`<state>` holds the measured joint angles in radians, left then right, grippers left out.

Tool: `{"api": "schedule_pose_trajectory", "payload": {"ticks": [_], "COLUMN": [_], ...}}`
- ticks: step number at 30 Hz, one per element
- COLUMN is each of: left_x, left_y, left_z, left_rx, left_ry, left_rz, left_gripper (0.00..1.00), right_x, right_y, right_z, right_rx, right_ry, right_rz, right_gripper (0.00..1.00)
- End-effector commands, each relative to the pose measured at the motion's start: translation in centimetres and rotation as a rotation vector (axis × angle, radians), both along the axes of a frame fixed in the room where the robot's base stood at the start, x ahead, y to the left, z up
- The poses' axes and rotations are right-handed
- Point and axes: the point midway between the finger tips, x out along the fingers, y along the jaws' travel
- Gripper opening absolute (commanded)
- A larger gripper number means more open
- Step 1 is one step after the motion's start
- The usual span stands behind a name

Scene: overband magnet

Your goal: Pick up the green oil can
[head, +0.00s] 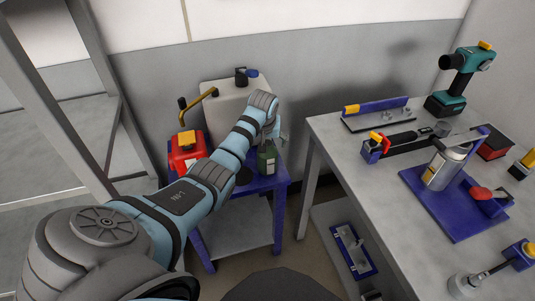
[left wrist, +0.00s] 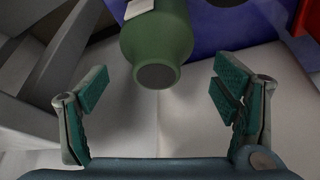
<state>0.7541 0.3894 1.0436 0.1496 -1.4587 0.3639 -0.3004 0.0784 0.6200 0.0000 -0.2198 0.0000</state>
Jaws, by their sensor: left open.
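The green oil can (head: 266,160) stands on the small blue-topped table, close to its right edge, partly hidden by my left arm in the head view. In the left wrist view the green can (left wrist: 157,35) is at the top middle, with a dark round end facing the camera and a pale label. My left gripper (left wrist: 159,90) is open and empty. Its two teal-padded fingers are spread to either side below the can, and no contact shows. In the head view the wrist is just above the can. My right gripper is out of view.
A red can with a brass spout (head: 186,152) and a large pale canister (head: 225,105) share the blue-topped table (head: 281,178). A grey workbench (head: 330,125) with tools stands to the right. A grey metal frame (head: 75,110) stands at left.

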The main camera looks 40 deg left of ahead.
Motion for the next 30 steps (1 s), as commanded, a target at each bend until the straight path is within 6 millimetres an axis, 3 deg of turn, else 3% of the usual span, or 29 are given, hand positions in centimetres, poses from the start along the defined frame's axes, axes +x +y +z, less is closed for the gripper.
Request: {"api": "schedule_pose_trajectory", "payload": {"ticks": [7, 15, 26, 30], "left_x": [0.7, 1.0, 1.0, 1.0], "left_y": [0.0, 0.2, 0.2, 0.2], "left_z": [-4.8, -5.1, -5.1, -5.1], "left_rx": [0.000, 0.001, 0.001, 0.001], "left_ry": [0.002, 0.000, 0.000, 0.000], "left_rz": [0.000, -0.002, -0.002, -0.002], "left_gripper": [0.81, 0.81, 0.24, 0.21], "right_x": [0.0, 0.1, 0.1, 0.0], "right_y": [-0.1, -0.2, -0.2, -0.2], "right_z": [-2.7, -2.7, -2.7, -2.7], "right_rx": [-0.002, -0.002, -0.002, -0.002], "right_ry": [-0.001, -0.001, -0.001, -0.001], "right_rz": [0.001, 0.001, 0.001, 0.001], "right_gripper": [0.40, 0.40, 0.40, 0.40]}}
